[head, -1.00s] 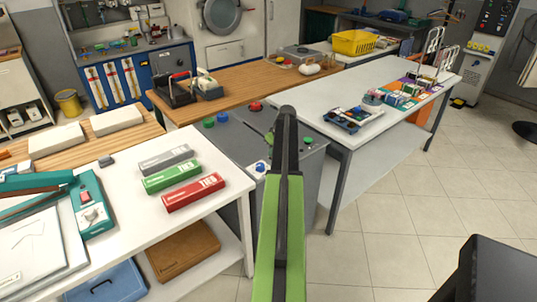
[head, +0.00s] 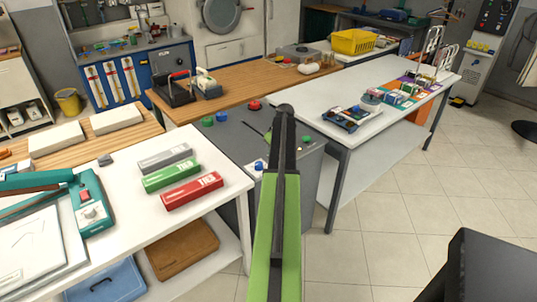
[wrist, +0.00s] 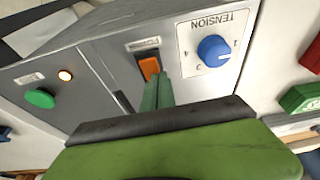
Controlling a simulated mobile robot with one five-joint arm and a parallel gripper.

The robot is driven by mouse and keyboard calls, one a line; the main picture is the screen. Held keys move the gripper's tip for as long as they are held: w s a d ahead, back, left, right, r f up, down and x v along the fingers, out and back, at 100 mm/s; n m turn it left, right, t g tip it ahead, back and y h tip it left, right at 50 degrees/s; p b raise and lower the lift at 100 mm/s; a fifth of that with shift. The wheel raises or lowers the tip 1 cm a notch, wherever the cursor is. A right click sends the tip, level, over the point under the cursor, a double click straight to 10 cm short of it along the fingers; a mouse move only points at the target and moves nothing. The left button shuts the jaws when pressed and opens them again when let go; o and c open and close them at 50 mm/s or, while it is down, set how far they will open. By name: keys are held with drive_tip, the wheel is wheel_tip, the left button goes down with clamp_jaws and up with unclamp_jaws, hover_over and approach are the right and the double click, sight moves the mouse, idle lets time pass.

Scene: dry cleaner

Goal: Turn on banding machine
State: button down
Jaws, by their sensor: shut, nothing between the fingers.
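The banding machine is a grey metal cabinet (head: 235,135), partly hidden behind my green arm in the head view. The wrist view shows its panel close up and upside down. There, an orange rocker switch (wrist: 149,66) sits in a dark frame under a small label. The blue tension knob (wrist: 213,50) is on a white plate to its right.
A white table (head: 232,190) with red, green and grey boxes stands at the left, close to the machine. Another white table (head: 395,72) stands at the right, with a wooden counter (head: 240,72) behind. Tiled floor (head: 420,210) is clear at the front right.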

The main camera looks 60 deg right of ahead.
drive_tip(key=shift+r, duration=0.1)
wheel_tip(320, 180, up, 14)
drive_tip(key=p, duration=1.4)
drive_tip(key=shift+w+d, duration=0.15)
drive_tip(key=shift+w, duration=0.25)
